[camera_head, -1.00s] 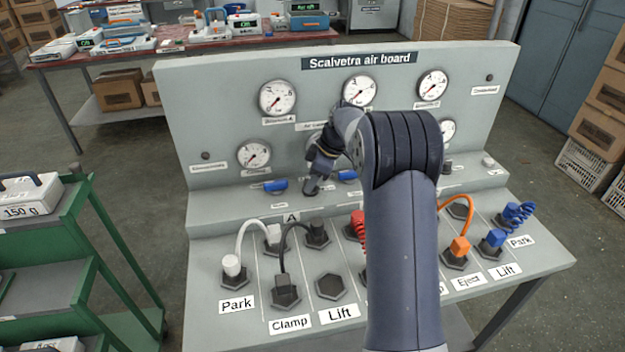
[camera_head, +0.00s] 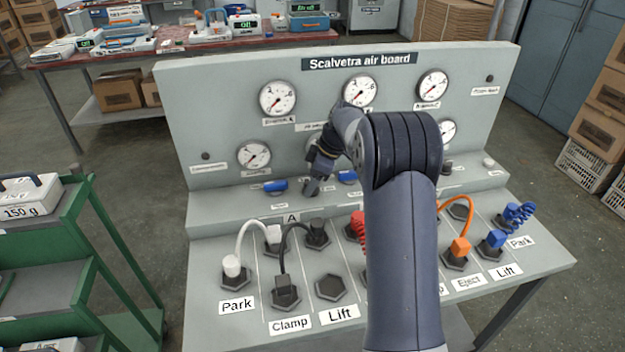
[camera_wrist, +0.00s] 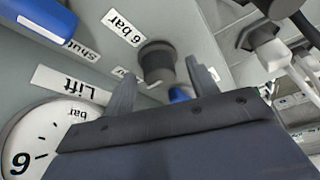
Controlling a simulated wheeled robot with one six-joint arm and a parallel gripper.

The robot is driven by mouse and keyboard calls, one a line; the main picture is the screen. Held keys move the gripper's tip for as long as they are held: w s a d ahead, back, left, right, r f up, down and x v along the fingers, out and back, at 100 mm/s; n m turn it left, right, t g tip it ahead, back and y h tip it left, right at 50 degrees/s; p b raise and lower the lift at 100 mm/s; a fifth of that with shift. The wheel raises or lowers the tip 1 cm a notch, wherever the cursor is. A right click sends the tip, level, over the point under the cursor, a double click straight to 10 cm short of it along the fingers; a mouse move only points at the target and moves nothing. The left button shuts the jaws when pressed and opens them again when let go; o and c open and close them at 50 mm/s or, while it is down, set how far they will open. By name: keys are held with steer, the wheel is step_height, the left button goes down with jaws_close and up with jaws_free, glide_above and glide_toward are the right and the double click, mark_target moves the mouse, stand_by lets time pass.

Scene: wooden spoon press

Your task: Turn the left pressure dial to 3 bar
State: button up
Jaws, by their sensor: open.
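A dark round knob (camera_wrist: 157,62) on a grey panel shows in the wrist view, with a "6 bar" label (camera_wrist: 123,27) beside it. My gripper (camera_wrist: 161,70) is open, with one finger on each side of the knob in the picture. I cannot tell whether either finger touches it. In the head view my gripper (camera_head: 313,186) points down at the ledge of the air board (camera_head: 235,205), left of its middle, and hides the knob. The knob's setting cannot be read. A gauge (camera_wrist: 30,140) marked bar is partly hidden in the wrist view.
Blue valve handles (camera_head: 347,177) stand on the ledge close to my gripper; one (camera_wrist: 45,18) also shows in the wrist view. Hoses and plugs, including a white plug (camera_head: 232,266), fill the sloping front. My arm covers part of the board's right half.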

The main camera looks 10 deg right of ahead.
steer(key=v, duration=1)
steer(key=shift+d+r, duration=0.25)
steer(key=shift+r, duration=0.1)
steer(key=shift+s, duration=0.1)
steer(key=x, duration=1)
steer(key=shift+a+f, duration=0.25)
steer(key=shift+f, duration=0.05)
